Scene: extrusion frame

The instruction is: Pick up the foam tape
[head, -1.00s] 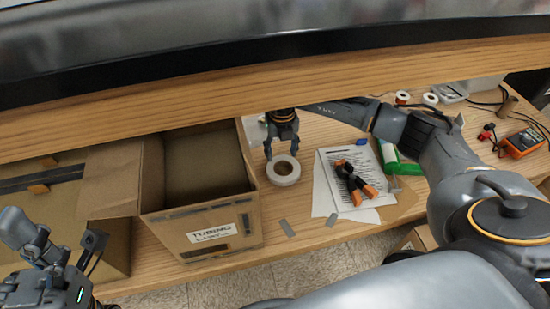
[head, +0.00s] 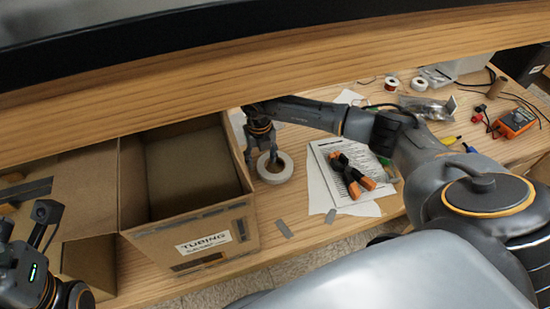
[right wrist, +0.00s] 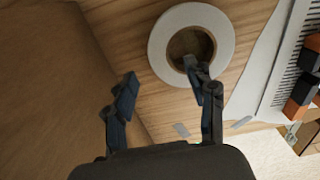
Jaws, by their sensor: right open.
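The foam tape (head: 284,175) is a white roll lying flat on the wooden bench, just right of the tubing box. It also shows in the right wrist view (right wrist: 158,46). My right gripper (head: 262,166) is at the roll's left side in the head view. In the right wrist view my right gripper (right wrist: 167,88) is open; its right finger overlaps the roll's hole, and its left finger is over the gap between box and roll. Whether a finger is inside the hole I cannot tell. My left gripper (head: 42,215) is at the lower left edge, partly cut off, away from the tape.
The open cardboard box (head: 190,243) marked TUBING stands close to the left of the tape. A printed sheet (head: 325,165) with orange-black pliers (head: 350,176) lies to the right. A wooden shelf edge (head: 200,85) crosses above. Small grey strips (head: 285,229) lie in front.

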